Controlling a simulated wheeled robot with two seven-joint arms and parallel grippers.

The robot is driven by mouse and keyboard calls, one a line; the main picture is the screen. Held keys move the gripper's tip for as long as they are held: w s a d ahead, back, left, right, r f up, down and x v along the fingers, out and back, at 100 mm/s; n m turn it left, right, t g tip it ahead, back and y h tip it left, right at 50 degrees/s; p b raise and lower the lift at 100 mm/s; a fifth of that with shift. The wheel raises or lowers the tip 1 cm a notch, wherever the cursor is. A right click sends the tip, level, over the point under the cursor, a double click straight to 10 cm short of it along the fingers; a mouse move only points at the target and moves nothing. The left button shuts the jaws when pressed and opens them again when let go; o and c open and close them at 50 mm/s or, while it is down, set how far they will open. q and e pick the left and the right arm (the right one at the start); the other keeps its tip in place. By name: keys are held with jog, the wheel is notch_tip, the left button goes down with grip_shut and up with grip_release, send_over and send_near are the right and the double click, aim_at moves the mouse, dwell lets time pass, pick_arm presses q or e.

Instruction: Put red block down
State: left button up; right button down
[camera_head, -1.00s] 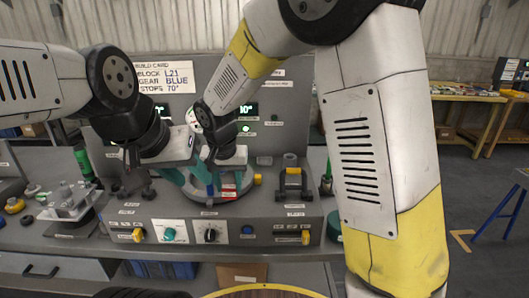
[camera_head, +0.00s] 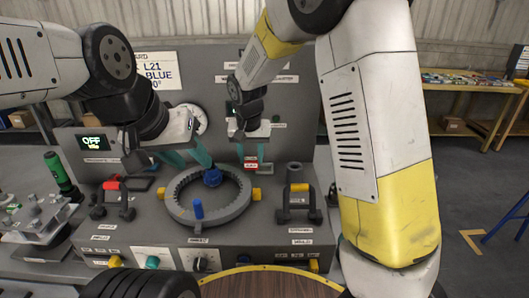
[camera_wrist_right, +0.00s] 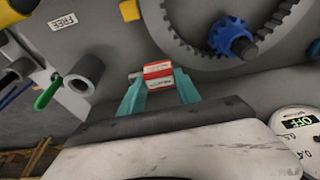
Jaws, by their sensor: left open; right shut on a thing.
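The red block (camera_head: 250,166), with a white labelled band, is between the teal fingertips of my right gripper (camera_head: 246,151), behind and right of the grey ring (camera_head: 241,206). In the right wrist view the red block (camera_wrist_right: 158,77) sits between the right gripper's (camera_wrist_right: 158,88) fingers, close to the grey fixture surface. I cannot tell whether it touches that surface. My left gripper (camera_head: 187,157) is open and empty above the ring's back left. A blue gear (camera_head: 212,177) sits at the ring's back inner edge.
A clamp with a yellow handle (camera_head: 300,188) and grey cylinder stand right of the ring. A red-handled clamp (camera_head: 112,185) is at left.

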jog(key=w+d, duration=0.2)
jog(key=w, duration=0.1)
jog(key=w+d, duration=0.1)
jog(key=shift+w+d+f, duration=0.3)
jog(key=shift+w+d, duration=0.35)
jog(key=shift+w, duration=0.05)
jog(key=shift+s+a+f, duration=0.1)
jog(key=shift+f, duration=1.7)
jog(key=shift+f, duration=0.15)
jog(key=c, duration=0.9)
grip_release()
jog(key=shift+o, duration=0.2)
